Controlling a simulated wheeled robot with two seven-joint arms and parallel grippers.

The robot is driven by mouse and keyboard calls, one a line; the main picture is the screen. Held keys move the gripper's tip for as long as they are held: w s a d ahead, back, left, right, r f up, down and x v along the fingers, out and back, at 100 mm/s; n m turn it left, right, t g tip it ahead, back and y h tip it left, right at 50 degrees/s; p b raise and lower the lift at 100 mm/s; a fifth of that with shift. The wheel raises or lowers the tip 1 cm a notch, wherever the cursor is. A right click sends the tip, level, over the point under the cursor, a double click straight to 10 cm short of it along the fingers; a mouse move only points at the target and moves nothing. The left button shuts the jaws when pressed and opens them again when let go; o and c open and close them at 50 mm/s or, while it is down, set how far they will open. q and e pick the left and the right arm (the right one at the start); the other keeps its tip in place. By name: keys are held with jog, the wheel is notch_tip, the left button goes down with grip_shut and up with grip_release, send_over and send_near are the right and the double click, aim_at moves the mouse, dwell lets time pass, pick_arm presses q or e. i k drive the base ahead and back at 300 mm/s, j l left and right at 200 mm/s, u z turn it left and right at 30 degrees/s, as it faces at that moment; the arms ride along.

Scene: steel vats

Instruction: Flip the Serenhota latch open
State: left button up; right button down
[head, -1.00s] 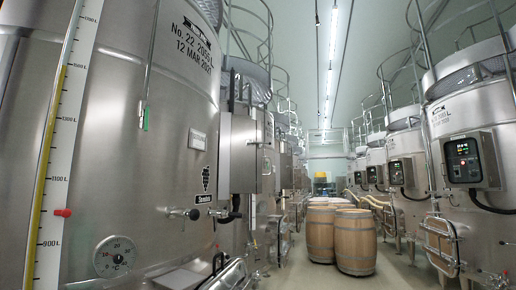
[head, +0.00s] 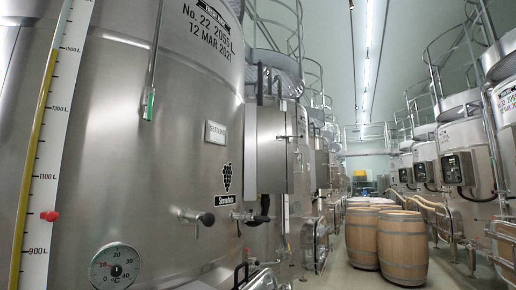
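A big steel vat (head: 150,120) fills the left of the head view. Its front carries a small black label (head: 227,200), apparently reading Serenhota, below a grape emblem (head: 227,177). A valve with a dark handle end (head: 206,219) sticks out just left of the label. A second black-handled fitting (head: 262,216) shows to its right. A bent metal handle or bar (head: 255,268) shows at the bottom edge, partly cut off. I cannot tell which part is the latch. Neither gripper is in view.
A round dial thermometer (head: 115,266) and a level gauge strip (head: 52,150) are on the vat. Wooden barrels (head: 402,247) stand in the aisle. More vats with control boxes (head: 457,168) line the right side. Some floor (head: 350,280) is clear before the barrels.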

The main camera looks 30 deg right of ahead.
aim_at(278, 137)
jog(key=i+l+u, duration=0.15)
jog(key=l, duration=0.55)
jog(key=i+l+u, duration=0.1)
jog(key=l, duration=0.6)
jog(key=i+l+u, duration=0.15)
jog(key=l, duration=0.6)
jog(key=i+l+u, duration=0.15)
jog(key=l, duration=0.55)
jog(key=k, duration=0.05)
